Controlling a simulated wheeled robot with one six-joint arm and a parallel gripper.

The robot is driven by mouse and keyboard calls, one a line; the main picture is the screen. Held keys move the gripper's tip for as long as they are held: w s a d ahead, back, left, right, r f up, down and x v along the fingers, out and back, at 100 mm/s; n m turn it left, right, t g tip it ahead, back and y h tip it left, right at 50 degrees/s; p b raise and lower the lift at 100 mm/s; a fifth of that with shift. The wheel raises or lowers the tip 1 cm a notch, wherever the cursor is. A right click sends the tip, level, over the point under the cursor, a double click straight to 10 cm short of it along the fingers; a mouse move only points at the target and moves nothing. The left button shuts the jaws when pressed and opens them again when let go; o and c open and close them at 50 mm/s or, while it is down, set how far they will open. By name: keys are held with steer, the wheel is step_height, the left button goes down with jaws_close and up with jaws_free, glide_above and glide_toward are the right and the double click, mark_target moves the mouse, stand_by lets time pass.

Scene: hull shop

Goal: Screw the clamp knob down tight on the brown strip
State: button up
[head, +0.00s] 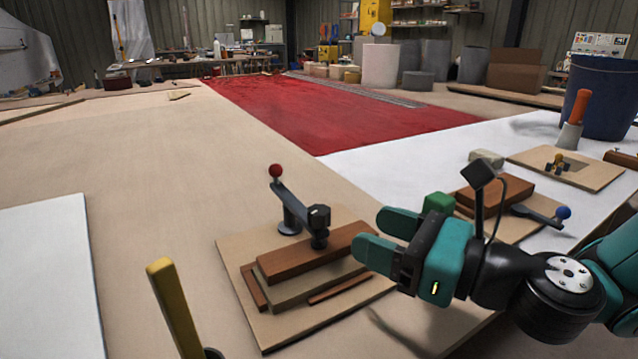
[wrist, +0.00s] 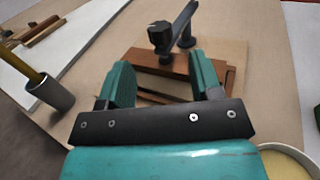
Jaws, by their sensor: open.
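The clamp knob (head: 319,216) is a dark, faceted cap on a post at the near end of a grey clamp arm (head: 293,204). The post meets the brown strip (head: 310,254), which lies on a paler block on a wooden board (head: 285,327). Whether the foot presses on the strip cannot be told. In the wrist view the knob (wrist: 161,38) stands beyond the fingers, over the brown strip (wrist: 150,62). My gripper (head: 374,232) is open and empty, right of the knob in the head view. Its fingers (wrist: 160,78) are apart, touching nothing visible.
A red ball (head: 275,171) tops the clamp's lever. A second clamp with a blue ball (head: 563,212) and a green block (head: 439,203) stand behind my gripper. A yellow handle (head: 174,305) rises from a cup at front left. A blue bin (head: 600,100) stands at right.

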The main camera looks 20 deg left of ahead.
mark_target(328, 213)
steer(key=p+x, duration=0.7)
steer(key=shift+a+r, duration=0.25)
steer(key=shift+a, duration=0.1)
steer(key=shift+w+a+f+p, duration=0.15)
steer(key=shift+a+p, duration=0.25)
steer(key=shift+a, duration=0.05)
steer(key=shift+w+a+f+p, duration=0.1)
steer(key=shift+a+f+p, duration=0.05)
steer(key=shift+a+p, duration=0.25)
steer(key=shift+c, duration=0.4)
steer(key=c, duration=0.8)
steer(key=shift+c, duration=0.3)
